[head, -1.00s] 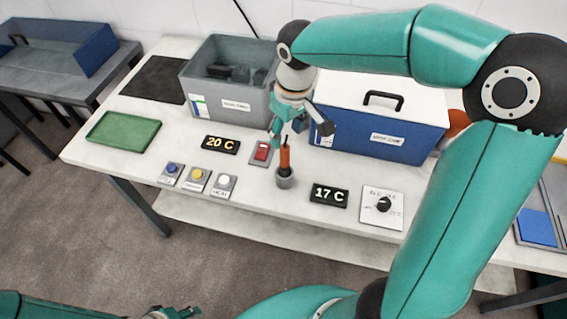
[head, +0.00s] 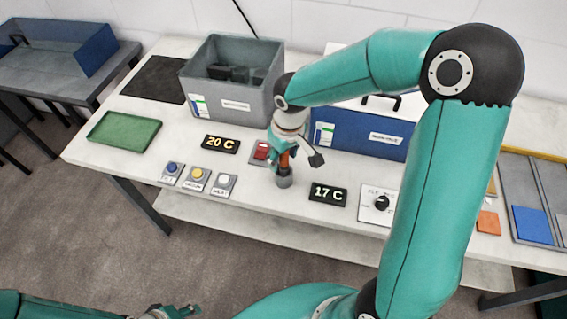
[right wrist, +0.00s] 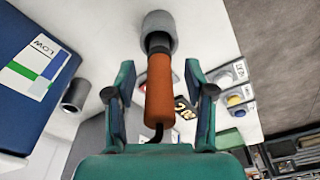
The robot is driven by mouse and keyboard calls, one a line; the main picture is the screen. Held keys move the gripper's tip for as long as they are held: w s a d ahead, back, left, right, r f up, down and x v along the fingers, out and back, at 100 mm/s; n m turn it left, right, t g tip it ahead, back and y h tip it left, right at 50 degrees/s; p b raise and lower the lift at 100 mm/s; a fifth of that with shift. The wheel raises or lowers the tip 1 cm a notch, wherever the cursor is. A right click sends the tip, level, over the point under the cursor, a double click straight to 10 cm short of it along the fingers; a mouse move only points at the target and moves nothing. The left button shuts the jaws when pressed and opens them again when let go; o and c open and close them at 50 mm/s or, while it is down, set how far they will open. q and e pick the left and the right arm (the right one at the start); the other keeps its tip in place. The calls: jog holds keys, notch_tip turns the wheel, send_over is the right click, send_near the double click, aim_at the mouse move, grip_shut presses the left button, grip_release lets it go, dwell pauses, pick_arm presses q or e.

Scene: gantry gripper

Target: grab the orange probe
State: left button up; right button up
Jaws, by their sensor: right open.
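The orange probe (head: 284,160) stands upright in a small grey round holder (head: 284,181) on the white table. In the right wrist view the probe (right wrist: 159,92) runs between my fingers, its dark end in the grey holder (right wrist: 158,32). My right gripper (head: 289,157) is open around the probe, one finger on each side; it also shows in the right wrist view (right wrist: 159,75), with gaps between the fingers and the probe. In the head view the gripper hides the probe's upper part. My left gripper (head: 172,312) shows partly at the bottom edge; its jaws are unclear.
A grey open bin (head: 228,97) and a blue box (head: 362,133) stand behind the probe. A 20 C display (head: 221,144), a red switch (head: 261,151) and a 17 C display (head: 328,194) are close by. A green tray (head: 124,133) lies at left.

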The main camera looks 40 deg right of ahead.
grip_shut()
jog(key=shift+r, duration=0.1)
